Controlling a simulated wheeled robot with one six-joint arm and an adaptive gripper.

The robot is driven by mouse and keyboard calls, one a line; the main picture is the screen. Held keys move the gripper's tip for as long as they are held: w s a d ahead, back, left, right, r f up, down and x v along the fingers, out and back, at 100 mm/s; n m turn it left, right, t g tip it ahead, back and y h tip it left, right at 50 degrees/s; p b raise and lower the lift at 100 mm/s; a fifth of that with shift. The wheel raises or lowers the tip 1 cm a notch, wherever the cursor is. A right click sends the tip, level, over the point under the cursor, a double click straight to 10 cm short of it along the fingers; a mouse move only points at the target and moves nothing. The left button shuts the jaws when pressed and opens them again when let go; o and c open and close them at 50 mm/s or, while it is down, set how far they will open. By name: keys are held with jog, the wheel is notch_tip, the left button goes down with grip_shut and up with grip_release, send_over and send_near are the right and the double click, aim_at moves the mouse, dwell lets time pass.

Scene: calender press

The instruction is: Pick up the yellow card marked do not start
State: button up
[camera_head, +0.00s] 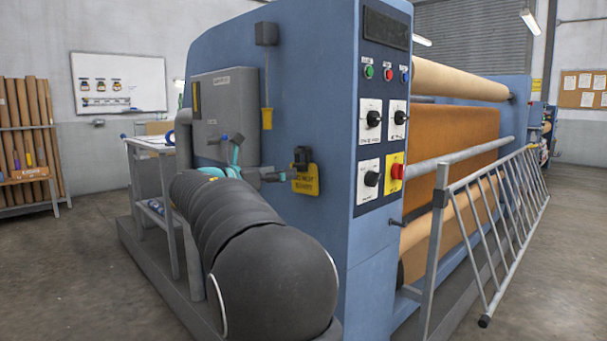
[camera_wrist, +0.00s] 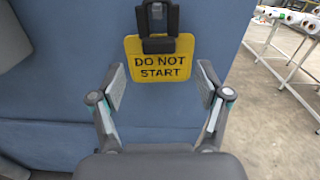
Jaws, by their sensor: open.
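The yellow card (camera_wrist: 159,68) reads DO NOT START in black letters. In the wrist view it is upright against the blue machine side, with a dark clip or holder (camera_wrist: 158,20) over its top middle. The card also shows in the head view (camera_head: 306,181), hanging below a small black fixture (camera_head: 300,157). My gripper (camera_wrist: 161,84) is open and empty, its two fingers spread to either side of the card's lower part in the wrist view. I cannot tell how far the fingertips are from the card. In the head view my gripper (camera_head: 276,177) is just left of the card, partly hidden by my arm.
The blue press housing (camera_head: 310,80) fills the middle. A control panel (camera_head: 383,110) with knobs and buttons is right of the card. A slanted metal guard (camera_head: 490,225) stands at the right.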

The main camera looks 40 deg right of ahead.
aim_at(298, 169)
jog(key=shift+w+d, duration=0.15)
jog(key=shift+d, duration=1.25)
jog(key=shift+w+d, duration=0.15)
jog(key=shift+d, duration=1.25)
jog(key=c, duration=1.1)
